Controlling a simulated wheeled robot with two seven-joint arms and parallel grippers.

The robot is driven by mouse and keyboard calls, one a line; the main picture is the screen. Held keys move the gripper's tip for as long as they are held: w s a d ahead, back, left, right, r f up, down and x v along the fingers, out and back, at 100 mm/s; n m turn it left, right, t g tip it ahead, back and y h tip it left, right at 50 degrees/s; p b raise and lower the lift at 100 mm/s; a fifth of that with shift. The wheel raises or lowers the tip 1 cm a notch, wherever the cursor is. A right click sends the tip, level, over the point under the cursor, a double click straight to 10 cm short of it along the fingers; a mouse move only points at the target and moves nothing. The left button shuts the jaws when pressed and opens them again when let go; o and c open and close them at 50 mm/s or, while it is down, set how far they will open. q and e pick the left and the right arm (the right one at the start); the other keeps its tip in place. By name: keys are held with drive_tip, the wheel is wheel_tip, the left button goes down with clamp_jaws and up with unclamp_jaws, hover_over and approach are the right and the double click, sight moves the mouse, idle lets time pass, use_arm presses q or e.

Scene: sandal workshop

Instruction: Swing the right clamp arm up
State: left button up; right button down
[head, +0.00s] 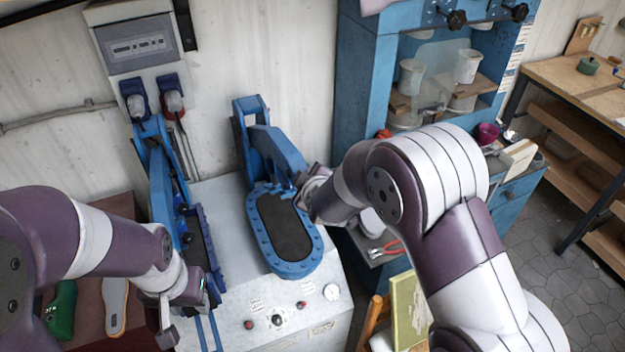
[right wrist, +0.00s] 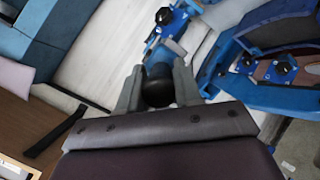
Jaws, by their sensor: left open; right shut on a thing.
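The right clamp arm (head: 278,152) is a thick blue lever on a blue post, sloping down toward the back end of the right pad (head: 285,228), an oval dark pad with a blue rim. My right gripper (head: 305,188) is at the arm's lower end; in the right wrist view its fingers (right wrist: 158,80) are shut on a round black knob (right wrist: 158,93). My arm hides part of this grasp in the head view. My left gripper (head: 180,312) is open at the lower left, in front of the left clamp (head: 165,190), apart from the right clamp.
The clamps stand on a white machine (head: 260,318) with knobs and a gauge on its front. A blue cabinet (head: 365,75) stands behind my right arm. A green shoe form (head: 60,310) and a tan sole (head: 115,305) lie at the lower left. Red pliers (head: 386,250) lie right of the machine.

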sight(302, 164)
drive_tip(key=r+p, duration=0.1)
drive_tip(key=w+r+p, duration=0.1)
drive_tip(key=r+p, duration=0.1)
drive_tip(key=shift+w+a+r+g, duration=0.15)
drive_tip(key=shift+a+r+g, duration=0.1)
drive_tip(key=shift+g, duration=0.15)
use_arm(q)
wheel_tip(302, 164, up, 5)
drive_tip(key=shift+f, duration=0.1)
use_arm(e)
drive_tip(key=shift+f, duration=0.15)
drive_tip(key=c, duration=0.9)
unclamp_jaws()
drive_tip(key=shift+s+r+b, duration=0.25)
drive_tip(key=shift+s+b, duration=0.1)
use_arm(q)
drive_tip(key=shift+f, duration=0.35)
use_arm(e)
drive_tip(key=v, duration=1.1)
drive_tip(key=shift+s+r, duration=0.3)
